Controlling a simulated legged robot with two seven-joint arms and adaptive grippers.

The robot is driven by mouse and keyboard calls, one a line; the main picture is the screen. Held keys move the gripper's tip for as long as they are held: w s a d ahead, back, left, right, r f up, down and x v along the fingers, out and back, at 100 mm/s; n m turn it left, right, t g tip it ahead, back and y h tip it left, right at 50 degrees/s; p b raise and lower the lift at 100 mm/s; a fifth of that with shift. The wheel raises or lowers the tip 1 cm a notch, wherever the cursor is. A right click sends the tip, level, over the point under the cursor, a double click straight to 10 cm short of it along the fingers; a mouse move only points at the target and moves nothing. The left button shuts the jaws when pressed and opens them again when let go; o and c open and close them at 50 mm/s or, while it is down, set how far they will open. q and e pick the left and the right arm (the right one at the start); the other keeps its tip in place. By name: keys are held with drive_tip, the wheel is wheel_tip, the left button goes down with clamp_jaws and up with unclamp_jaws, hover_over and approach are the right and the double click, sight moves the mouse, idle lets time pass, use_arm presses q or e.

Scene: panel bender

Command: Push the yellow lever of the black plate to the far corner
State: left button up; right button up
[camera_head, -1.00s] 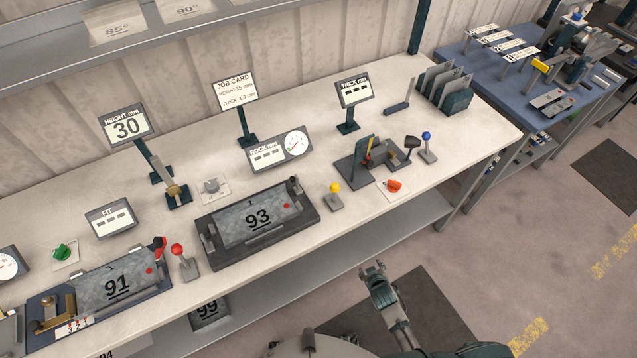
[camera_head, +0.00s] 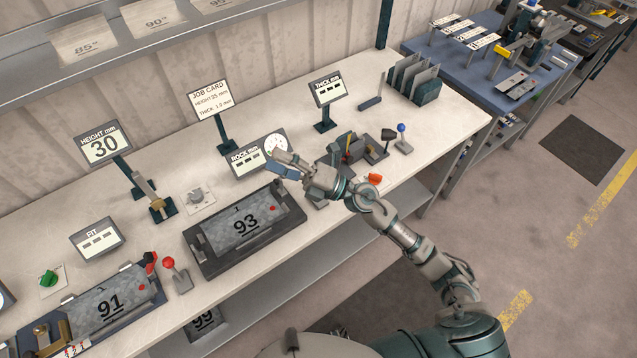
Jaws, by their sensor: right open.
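The black plate (camera_head: 213,266) lies on the bench with a grey panel marked 93 (camera_head: 232,232) on it. The yellow-knobbed lever, which stood just right of this plate, is now hidden behind my right gripper and wrist. My right gripper (camera_head: 281,165) is open, above the bench past the plate's far right corner, with its fingers pointing left. It overlaps the right end of the ROCK display (camera_head: 249,160) in the picture. Whether it touches the lever cannot be seen. My left gripper is out of view.
A red lever (camera_head: 171,267) stands between the black plate and the blue plate with panel 91 (camera_head: 110,303). To the right are an orange-red knob (camera_head: 375,179) and a blue-knobbed lever (camera_head: 402,133). Sign stands line the back.

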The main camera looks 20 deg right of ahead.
drive_tip(key=w+d+f+n+g+h, duration=0.2)
drive_tip(key=d+f+n+g+h, duration=0.1)
drive_tip(key=f+n+g+h, duration=0.6)
drive_tip(key=w+d+t+h, duration=0.1)
drive_tip(key=w+d+h, duration=0.2)
drive_tip(key=d+h, duration=0.85)
drive_tip(key=w+a+f+y, duration=0.1)
drive_tip(key=f, duration=0.4)
drive_tip(key=w+f+y+p, duration=0.1)
drive_tip(key=f+y, duration=0.1)
drive_tip(key=f, duration=0.3)
drive_tip(key=w+a+f+y+p, duration=0.1)
drive_tip(key=f, duration=0.5)
drive_tip(key=shift+w+a, duration=0.3)
drive_tip(key=shift+w, duration=0.1)
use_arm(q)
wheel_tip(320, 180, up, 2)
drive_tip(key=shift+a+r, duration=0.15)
use_arm(e)
drive_tip(key=shift+a, duration=0.1)
drive_tip(key=shift+c, duration=0.2)
clamp_jaws()
